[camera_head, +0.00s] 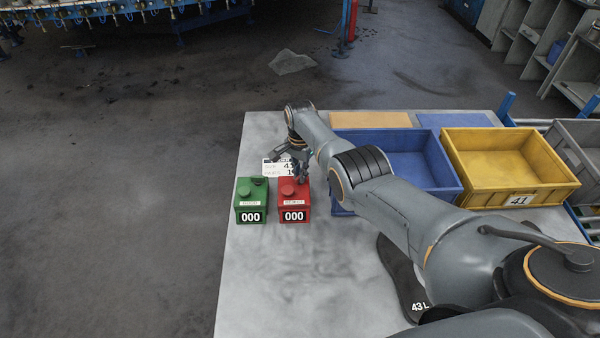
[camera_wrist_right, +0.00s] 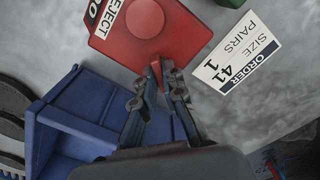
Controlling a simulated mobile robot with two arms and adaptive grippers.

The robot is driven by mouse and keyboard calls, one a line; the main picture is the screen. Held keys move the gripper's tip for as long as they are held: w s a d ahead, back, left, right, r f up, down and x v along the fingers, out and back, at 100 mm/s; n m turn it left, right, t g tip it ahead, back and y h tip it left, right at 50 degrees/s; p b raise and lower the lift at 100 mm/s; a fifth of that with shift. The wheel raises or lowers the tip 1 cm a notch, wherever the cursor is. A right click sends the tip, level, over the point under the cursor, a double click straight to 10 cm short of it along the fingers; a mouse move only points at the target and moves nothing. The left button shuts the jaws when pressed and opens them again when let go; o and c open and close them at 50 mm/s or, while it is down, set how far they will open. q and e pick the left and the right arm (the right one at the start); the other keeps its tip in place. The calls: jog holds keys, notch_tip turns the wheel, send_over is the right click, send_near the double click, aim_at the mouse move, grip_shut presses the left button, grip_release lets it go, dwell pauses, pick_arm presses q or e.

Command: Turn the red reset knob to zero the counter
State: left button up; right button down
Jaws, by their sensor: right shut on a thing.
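The red counter box (camera_head: 294,205) stands near the left edge of the table and its display reads 000. Its label reads REJECT in the right wrist view, where the red box (camera_wrist_right: 180,42) has a round red button (camera_wrist_right: 145,18) on top. The red reset knob (camera_wrist_right: 156,68) sits at the box's near edge, between my right fingertips. My right gripper (camera_wrist_right: 163,72) is shut on this knob; in the head view the gripper (camera_head: 300,176) comes down at the box's right side. Fingers partly hide the knob. My left gripper is not in view.
A green counter (camera_head: 249,205), reading 000, stands just left of the red one. An order card (camera_head: 274,168) lies behind them. A blue crate (camera_head: 435,163) and a yellow crate (camera_head: 500,198) stand to the right. A black sole marked 43 L (camera_head: 402,285) lies under my arm.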

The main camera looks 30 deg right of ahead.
jog(key=m, duration=0.5)
jog(key=shift+m, duration=0.3)
jog(key=m, duration=0.4)
jog(key=shift+m, duration=0.4)
jog(key=shift+w+r, duration=0.1)
jog(key=c, duration=1.4)
grip_release()
jog(key=shift+c, duration=0.2)
notch_tip(320, 180, up, 12)
